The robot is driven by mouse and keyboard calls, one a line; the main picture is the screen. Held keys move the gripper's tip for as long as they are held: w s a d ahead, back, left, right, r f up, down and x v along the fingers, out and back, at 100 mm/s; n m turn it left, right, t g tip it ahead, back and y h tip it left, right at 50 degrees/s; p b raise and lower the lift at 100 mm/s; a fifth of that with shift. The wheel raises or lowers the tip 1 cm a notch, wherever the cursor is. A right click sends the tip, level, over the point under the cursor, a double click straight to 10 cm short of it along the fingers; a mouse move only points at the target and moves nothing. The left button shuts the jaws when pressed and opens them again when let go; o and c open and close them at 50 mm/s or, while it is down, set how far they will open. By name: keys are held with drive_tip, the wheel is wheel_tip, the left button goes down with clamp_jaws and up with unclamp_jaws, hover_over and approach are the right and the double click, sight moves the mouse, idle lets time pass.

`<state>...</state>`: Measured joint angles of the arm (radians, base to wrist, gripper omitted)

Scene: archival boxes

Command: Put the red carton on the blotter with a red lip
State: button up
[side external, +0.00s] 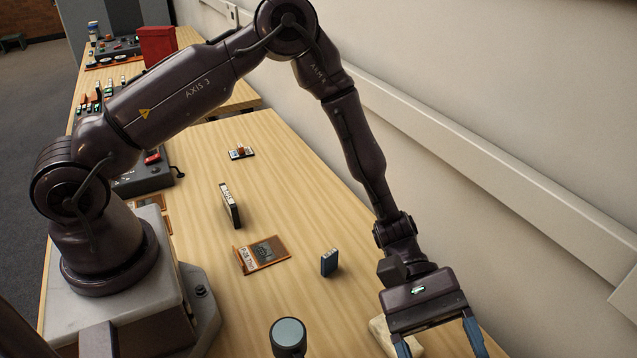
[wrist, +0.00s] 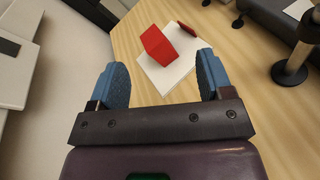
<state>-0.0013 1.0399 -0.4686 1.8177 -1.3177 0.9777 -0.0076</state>
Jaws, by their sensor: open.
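My gripper (side external: 438,345) is open at the near right end of the table; its blue fingers also show in the wrist view (wrist: 164,76), with nothing between their tips. In the wrist view the red carton (wrist: 158,46) is just beyond and between the fingers. It overlaps the left part of a white blotter (wrist: 172,77) that has a red lip (wrist: 187,28) at its far right edge. The carton appears to rest on the blotter, tilted in the picture. In the side view a pale corner of the blotter (side external: 379,334) shows beside my gripper; the carton is hidden there.
A grey-topped cylinder (side external: 289,334) is at the front. The wall (side external: 480,150) runs along the right.

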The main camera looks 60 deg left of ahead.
drive_tip(key=s+a+r+m+t+y, duration=0.3)
drive_tip(key=a+r, duration=0.4)
drive_tip(key=a, duration=0.3)
drive_tip(key=s+a+r+m+t+y, duration=0.3)
drive_tip(key=s+a+r+m+y, duration=0.1)
drive_tip(key=a+r, duration=0.4)
drive_tip(key=s+a+r+m+t+y, duration=0.3)
drive_tip(key=s+a+r+y, duration=0.2)
drive_tip(key=a, duration=0.7)
wheel_tip(320, 180, up, 2)
drive_tip(key=y, duration=0.2)
drive_tip(key=shift+s+a+r+t+y, duration=0.15)
drive_tip(key=shift+s+a+t+y, duration=0.15)
drive_tip(key=shift+a, duration=0.1)
